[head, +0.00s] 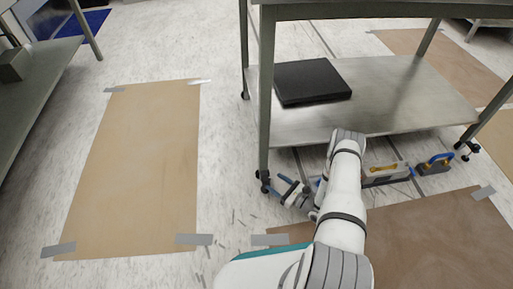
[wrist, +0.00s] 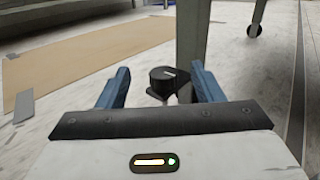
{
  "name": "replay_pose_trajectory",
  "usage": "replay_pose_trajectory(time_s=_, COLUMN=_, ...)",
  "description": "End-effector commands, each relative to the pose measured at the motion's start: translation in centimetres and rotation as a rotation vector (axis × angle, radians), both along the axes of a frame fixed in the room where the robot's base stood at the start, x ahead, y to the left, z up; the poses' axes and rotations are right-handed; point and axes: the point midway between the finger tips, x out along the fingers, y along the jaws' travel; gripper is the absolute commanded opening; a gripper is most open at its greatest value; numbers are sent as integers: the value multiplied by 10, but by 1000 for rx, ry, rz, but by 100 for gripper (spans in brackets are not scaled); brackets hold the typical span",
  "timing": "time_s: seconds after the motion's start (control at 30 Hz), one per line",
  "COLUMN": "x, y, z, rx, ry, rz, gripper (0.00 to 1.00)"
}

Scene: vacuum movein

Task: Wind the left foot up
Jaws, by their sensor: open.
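A metal table on legs stands right of centre in the head view, with a lower shelf (head: 390,95). Its front left leg (head: 264,120) ends in a small dark foot (head: 264,182) near the floor. In the wrist view the foot shows as a round black knob (wrist: 162,80) with a light mark on top, beside the grey-green leg (wrist: 187,45). My gripper (head: 288,190) is low by the floor, just right of the foot. In the wrist view its two blue fingers (wrist: 160,88) are apart, and the knob appears between them, a little beyond; contact cannot be told.
Brown floor sheets (head: 140,160) are taped down left and right. A black slab (head: 311,81) lies on the shelf. Another bench (head: 35,95) stands at left.

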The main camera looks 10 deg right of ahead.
Motion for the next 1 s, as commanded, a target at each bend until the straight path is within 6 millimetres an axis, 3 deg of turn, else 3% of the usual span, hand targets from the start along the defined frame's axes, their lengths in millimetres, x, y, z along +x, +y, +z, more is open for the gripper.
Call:
replay_pose_trajectory(time_s=0.47, x=21, y=31, z=90, rx=-88, ry=-59, rz=290, gripper=60)
replay_pose_trajectory(time_s=1.0, x=12, y=67, z=188, rx=-245, ry=-131, rz=622, gripper=60)
